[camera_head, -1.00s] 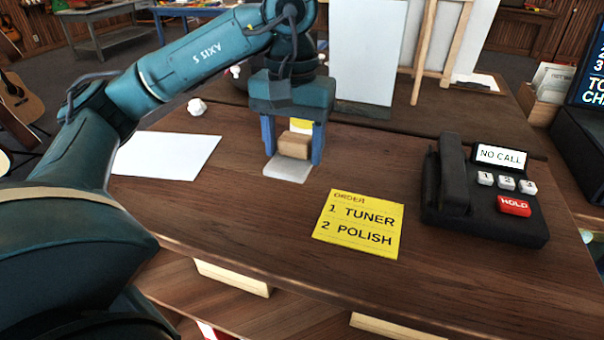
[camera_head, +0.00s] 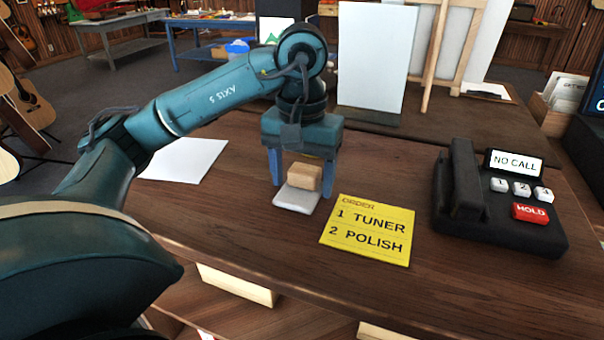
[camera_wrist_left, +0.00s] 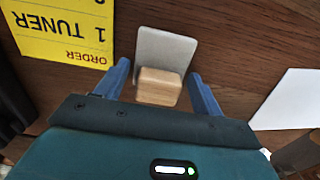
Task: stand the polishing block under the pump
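The polishing block, a small tan wooden block (camera_head: 305,177) with a pale grey slab (camera_head: 297,199) under it and sticking out in front, is at my left gripper. My left gripper (camera_head: 302,176) points down with one blue finger on each side of it. The wrist view also shows the wooden block (camera_wrist_left: 158,87) and slab (camera_wrist_left: 165,50) between the fingers (camera_wrist_left: 159,68). I cannot tell whether the slab touches the table. I cannot make out a pump. My right gripper is not in view.
A yellow order card (camera_head: 367,230) lies right of the block, and a black phone (camera_head: 500,200) stands farther right. A white sheet (camera_head: 186,160) lies to the left. A pale upright panel (camera_head: 375,55) stands behind. The wooden tabletop (camera_head: 240,225) is bare in front.

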